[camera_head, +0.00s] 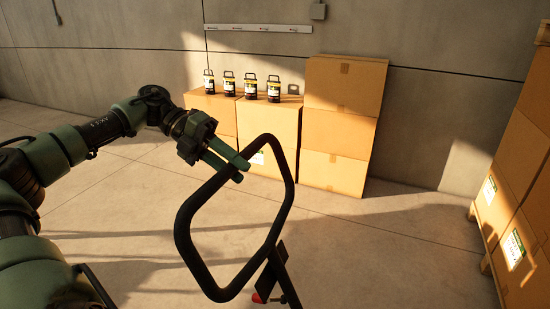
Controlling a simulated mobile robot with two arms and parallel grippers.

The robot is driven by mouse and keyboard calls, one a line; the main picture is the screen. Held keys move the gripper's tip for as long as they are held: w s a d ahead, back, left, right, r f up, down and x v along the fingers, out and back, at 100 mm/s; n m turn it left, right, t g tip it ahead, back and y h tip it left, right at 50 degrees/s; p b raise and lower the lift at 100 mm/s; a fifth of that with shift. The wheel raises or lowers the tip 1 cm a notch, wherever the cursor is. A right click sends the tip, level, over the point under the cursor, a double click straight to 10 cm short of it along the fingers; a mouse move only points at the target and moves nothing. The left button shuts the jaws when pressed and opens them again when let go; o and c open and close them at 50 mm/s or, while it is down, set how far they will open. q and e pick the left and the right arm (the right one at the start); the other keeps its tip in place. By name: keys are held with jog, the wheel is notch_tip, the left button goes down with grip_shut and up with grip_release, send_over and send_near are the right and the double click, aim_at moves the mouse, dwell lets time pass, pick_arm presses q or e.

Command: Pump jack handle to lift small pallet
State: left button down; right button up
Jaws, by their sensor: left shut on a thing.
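The jack handle (282,212) is a black closed loop standing tilted in the middle of the head view. Its shaft (272,272) runs down to the bottom edge, with a small red part (257,298) beside it. My left gripper (241,170) comes in from the left and is shut on the upper left part of the loop. The jack's lower body and the small pallet it lifts are not visible. My right gripper is not in view.
Stacked cardboard boxes (343,133) stand against the concrete wall, with several black and yellow lanterns (251,86) on the lower stack. More boxes on a pallet (488,262) stand at the right edge. The floor (385,255) around the handle is clear.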

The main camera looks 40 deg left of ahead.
pick_arm(q)
jog(key=w+d+r+p, duration=0.2)
jog(key=w+d+p, duration=0.1)
jog(key=d+p, duration=0.4)
jog(key=w+d+r+p, duration=0.2)
jog(key=d+p, duration=0.5)
jog(key=d, duration=0.7)
jog(key=w+d+r+p, duration=0.2)
jog(key=w+d+p, duration=0.2)
jog(key=d+p, duration=0.3)
jog(key=d, duration=0.4)
jog(key=shift+w+d+r+p, duration=0.15)
jog(key=shift+w+d+p, duration=0.1)
jog(key=shift+p, duration=0.1)
jog(key=shift+a, duration=0.1)
jog(key=shift+a, duration=0.1)
